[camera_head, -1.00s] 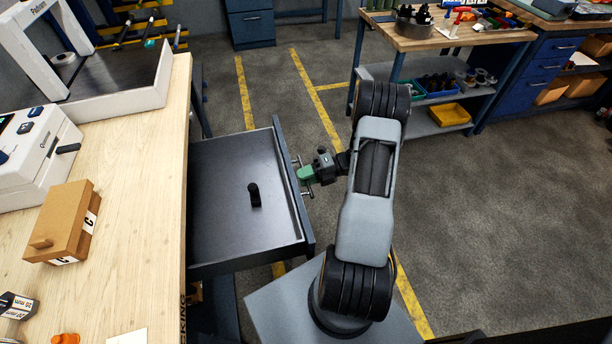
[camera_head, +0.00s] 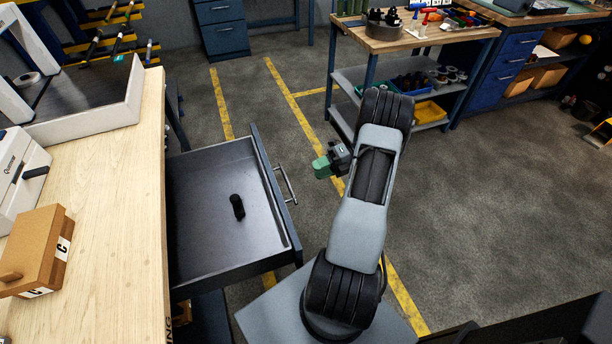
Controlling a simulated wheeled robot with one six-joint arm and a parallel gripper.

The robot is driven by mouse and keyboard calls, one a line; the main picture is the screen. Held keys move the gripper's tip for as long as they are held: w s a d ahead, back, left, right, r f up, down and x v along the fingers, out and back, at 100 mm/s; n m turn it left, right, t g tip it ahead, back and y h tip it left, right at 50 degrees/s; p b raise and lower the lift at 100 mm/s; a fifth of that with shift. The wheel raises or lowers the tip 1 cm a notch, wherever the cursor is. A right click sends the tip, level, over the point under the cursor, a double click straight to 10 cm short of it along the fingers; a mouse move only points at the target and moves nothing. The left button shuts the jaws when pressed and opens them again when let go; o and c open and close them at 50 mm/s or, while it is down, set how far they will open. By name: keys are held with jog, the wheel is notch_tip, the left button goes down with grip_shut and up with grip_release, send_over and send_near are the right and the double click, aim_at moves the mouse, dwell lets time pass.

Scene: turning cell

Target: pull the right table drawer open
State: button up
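The table drawer (camera_head: 215,262) stands pulled out from under the wooden table (camera_head: 120,200). Its inside shows, with a small black cylinder-shaped object (camera_head: 237,206) on its floor. The bar handle (camera_head: 286,186) is on the drawer's front, facing right. My gripper (camera_head: 321,168), with green fingertips, is to the right of the handle and apart from it, with a gap of floor between. Nothing shows in it. Its fingers are too small and seen at too steep an angle to tell whether they are parted.
A cardboard-brown box (camera_head: 32,245) marked C and a white device (camera_head: 15,180) stand on the table. A workbench cart (camera_head: 400,75) with bins is at the back right. A blue cabinet (camera_head: 222,30) stands at the back. The floor right of my arm is clear.

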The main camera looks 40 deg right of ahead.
jog(key=shift+v, duration=1.4)
jog(key=s+a+f+n+g+h, duration=0.2)
jog(key=s+f+n+h, duration=0.15)
jog(key=n, duration=0.65)
jog(key=s+a+r+n+t+h+p, duration=0.1)
jog(key=s+a+r+n+h+p, duration=0.2)
jog(key=a+r+n+h, duration=0.8)
jog(key=s+a+r+n, duration=0.1)
jog(key=a+r+n, duration=1)
jog(key=n, duration=0.7)
jog(key=shift+a+r+t+h, duration=0.25)
jog(key=shift+r+t+h, duration=0.1)
jog(key=shift+r, duration=0.3)
